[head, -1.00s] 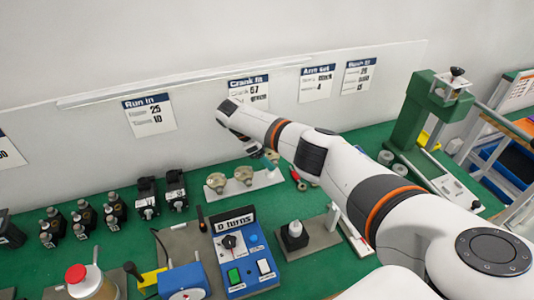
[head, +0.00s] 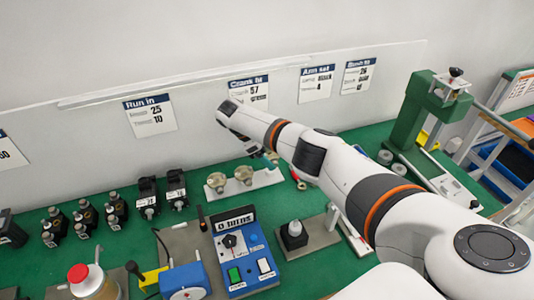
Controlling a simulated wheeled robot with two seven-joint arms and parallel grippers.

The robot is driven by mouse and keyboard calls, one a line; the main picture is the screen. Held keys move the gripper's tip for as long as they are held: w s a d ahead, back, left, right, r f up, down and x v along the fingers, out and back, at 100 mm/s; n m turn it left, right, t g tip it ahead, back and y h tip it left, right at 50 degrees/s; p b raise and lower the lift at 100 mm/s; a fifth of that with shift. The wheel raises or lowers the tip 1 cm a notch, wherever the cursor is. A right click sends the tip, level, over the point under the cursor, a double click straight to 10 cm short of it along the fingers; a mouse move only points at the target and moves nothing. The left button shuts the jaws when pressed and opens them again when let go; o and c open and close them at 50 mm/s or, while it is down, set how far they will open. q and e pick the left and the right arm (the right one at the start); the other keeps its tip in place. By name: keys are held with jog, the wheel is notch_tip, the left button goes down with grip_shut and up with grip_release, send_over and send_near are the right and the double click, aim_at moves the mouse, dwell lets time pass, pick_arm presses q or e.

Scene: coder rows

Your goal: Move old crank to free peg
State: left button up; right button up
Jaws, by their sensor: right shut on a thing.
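My right arm comes in from the right, and its gripper (head: 258,152) is at the back of the bench, just above the right end of a white rack (head: 262,182). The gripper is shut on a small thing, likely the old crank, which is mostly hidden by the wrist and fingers. Two round brass-coloured cranks (head: 216,181) (head: 243,174) sit on the left and middle of the rack. A free peg cannot be made out under the arm. My left gripper is not in view.
A green press (head: 412,112) stands at the right. A wall with cards is behind.

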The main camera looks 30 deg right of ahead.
aim_at(273, 172)
jog(key=shift+f+b, duration=0.65)
jog(key=shift+f, duration=0.35)
jog(key=shift+f, duration=0.15)
jog(key=shift+f+b, duration=1.05)
jog(key=shift+f, duration=0.15)
jog(key=shift+f, duration=0.35)
jog(key=o, duration=1.2)
jog(key=shift+a+r, duration=0.1)
jog(key=b+v, duration=0.1)
jog(key=v, duration=1.1)
